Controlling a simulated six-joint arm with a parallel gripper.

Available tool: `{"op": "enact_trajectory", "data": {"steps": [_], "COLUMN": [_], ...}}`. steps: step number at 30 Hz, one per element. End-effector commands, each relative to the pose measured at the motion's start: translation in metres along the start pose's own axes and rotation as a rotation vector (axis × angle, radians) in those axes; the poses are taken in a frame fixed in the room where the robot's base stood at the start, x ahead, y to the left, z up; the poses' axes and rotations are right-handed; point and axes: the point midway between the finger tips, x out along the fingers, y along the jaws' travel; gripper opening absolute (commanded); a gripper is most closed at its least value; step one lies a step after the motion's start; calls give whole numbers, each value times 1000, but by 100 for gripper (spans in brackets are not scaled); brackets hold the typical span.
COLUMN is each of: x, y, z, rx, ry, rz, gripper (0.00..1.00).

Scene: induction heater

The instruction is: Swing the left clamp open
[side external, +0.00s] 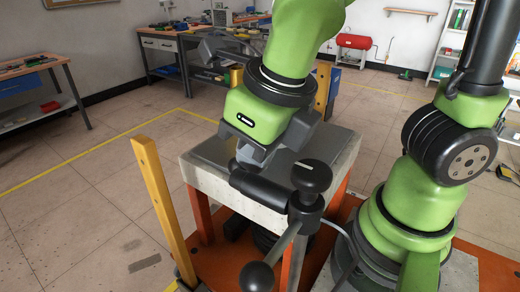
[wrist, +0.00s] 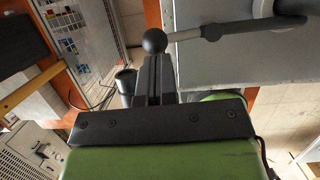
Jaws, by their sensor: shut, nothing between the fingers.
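In the wrist view my gripper (wrist: 154,78) has its two dark fingers together, with nothing between them. A black ball knob (wrist: 154,40) shows right at the fingertips; I cannot tell whether they touch it. A grey lever (wrist: 190,34) runs from the knob to a dark clamp part (wrist: 292,7) at the upper right. In the side external view my gripper's fingers are largely hidden behind a black clamp (side external: 304,212) with a round top knob (side external: 312,176), a thick black cylinder (side external: 262,190) and a lever ending in a ball (side external: 257,277). Which clamp the wrist view shows is unclear.
The clamp stands at the near edge of a grey-topped block (side external: 338,160) on an orange frame (side external: 208,262). A yellow post (side external: 164,212) rises at left and another (side external: 323,90) behind. Workbenches stand farther back. Floor at left is open.

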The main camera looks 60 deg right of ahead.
Motion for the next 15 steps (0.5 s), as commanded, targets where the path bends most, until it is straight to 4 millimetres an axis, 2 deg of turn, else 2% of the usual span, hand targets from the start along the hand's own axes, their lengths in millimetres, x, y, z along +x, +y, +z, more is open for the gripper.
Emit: {"op": "enact_trajectory", "data": {"steps": [8, 15], "x": [1, 2], "y": [1, 2], "z": [2, 5], "rx": [84, 85], "ry": [0, 1], "rz": [-27, -28], "gripper": [0, 0]}}
